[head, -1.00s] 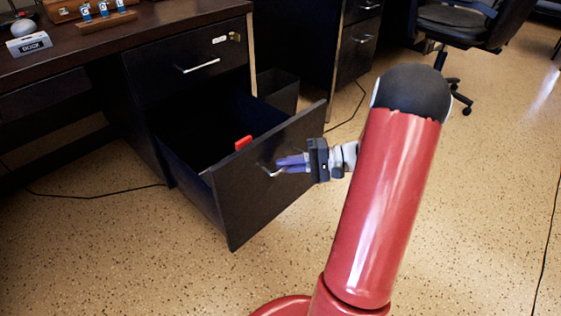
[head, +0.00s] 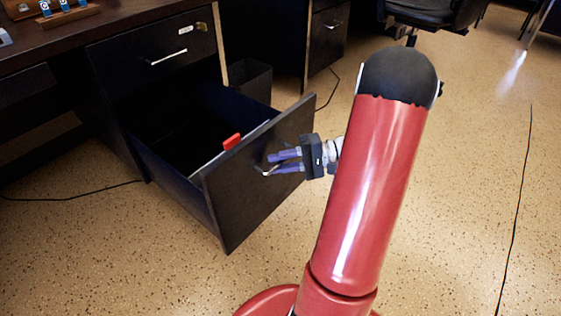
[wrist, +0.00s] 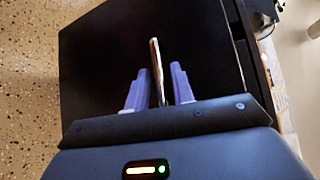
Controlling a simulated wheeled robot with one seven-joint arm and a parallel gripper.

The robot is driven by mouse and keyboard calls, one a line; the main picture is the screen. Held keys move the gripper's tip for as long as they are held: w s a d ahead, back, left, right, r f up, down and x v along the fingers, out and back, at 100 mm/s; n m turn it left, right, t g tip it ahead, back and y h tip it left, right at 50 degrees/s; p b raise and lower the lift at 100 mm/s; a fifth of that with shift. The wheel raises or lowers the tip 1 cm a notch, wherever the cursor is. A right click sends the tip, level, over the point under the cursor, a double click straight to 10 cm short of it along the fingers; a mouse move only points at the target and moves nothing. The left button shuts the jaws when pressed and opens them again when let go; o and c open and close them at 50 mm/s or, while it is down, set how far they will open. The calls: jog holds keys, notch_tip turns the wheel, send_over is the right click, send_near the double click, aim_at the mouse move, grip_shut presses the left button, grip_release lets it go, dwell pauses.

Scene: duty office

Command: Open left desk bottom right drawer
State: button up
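The bottom drawer (head: 165,158) of the left desk is pulled far out, below a closed upper drawer (head: 152,62). Its dark front (head: 240,208) faces my arm and also shows in the wrist view (wrist: 95,60). My gripper (head: 270,164) is at the drawer's metal handle (head: 262,172). In the wrist view, the purple fingers (wrist: 157,85) stand on either side of the handle (wrist: 155,60), with small gaps between. The gripper looks open around the handle.
A red item (head: 232,142) shows inside the open drawer. A dark bin (head: 250,78) stands behind the drawer, beside another desk (head: 327,35). An office chair (head: 420,12) is at the back. Black cables (head: 515,215) lie on the floor, which is otherwise clear at right.

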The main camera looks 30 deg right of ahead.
jog(key=shift+o, duration=0.5)
jog(key=shift+s+d+r, duration=0.1)
jog(key=shift+d, duration=0.25)
jog(key=v, duration=0.7)
jog(key=shift+p, duration=0.45)
jog(key=shift+s, duration=0.1)
